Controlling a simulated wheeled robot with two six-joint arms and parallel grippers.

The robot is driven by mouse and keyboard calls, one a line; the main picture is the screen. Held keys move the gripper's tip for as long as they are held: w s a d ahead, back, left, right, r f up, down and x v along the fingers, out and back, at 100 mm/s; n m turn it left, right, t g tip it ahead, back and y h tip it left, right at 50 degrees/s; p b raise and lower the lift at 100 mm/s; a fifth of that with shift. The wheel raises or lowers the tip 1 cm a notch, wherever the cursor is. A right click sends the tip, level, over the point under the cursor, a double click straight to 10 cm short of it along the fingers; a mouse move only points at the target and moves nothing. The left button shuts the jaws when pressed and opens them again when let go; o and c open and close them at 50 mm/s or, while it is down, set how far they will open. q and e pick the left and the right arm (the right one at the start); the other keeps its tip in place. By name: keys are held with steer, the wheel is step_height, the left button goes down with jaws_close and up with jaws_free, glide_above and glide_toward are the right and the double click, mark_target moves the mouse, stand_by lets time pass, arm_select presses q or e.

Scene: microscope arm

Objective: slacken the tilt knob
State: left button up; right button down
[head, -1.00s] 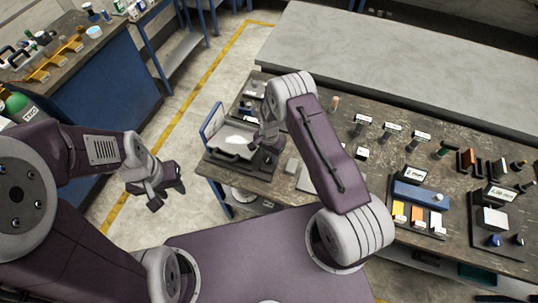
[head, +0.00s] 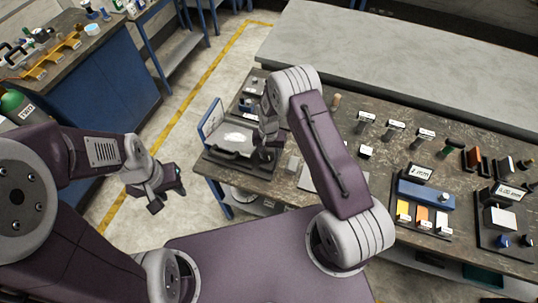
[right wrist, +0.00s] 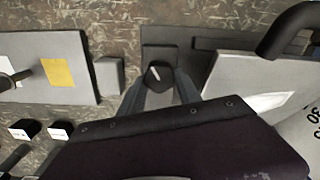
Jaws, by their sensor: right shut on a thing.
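The tilt knob (right wrist: 157,75) is a small black knob with a white pointer line, standing on a dark base in the right wrist view. The line slants slightly from upper left to lower right. My right gripper (right wrist: 160,88) has its fingers on either side of the knob and is shut on it. In the head view my right gripper (head: 268,140) is low over the bench's near left part, and the knob is hidden there. My left gripper (head: 170,198) hangs over the floor left of the bench, its fingers apart and empty.
A small grey block (right wrist: 109,75) and a flat grey plate with a yellow patch (right wrist: 40,68) are beside the knob. Labelled fixtures (head: 420,195) fill the bench's right side.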

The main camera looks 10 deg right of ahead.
mark_target(268, 154)
steer(key=n+b, duration=0.1)
steer(key=n, duration=0.3)
steer(key=shift+w+a+n+b, duration=0.1)
steer(key=shift+w+n+b, duration=0.1)
steer(key=shift+n+b, duration=0.15)
steer(key=shift+a+r+n+b, duration=0.15)
steer(key=shift+n+b, duration=0.6)
steer(key=shift+n, duration=1.8)
steer(key=c, duration=0.8)
jaws_free()
steer(key=shift+c, duration=0.2)
steer(key=shift+s, duration=0.1)
step_height(268, 154, up, 8)
steer(key=shift+r+b, duration=0.1)
steer(key=shift+b, duration=0.8)
steer(key=shift+r, duration=0.4)
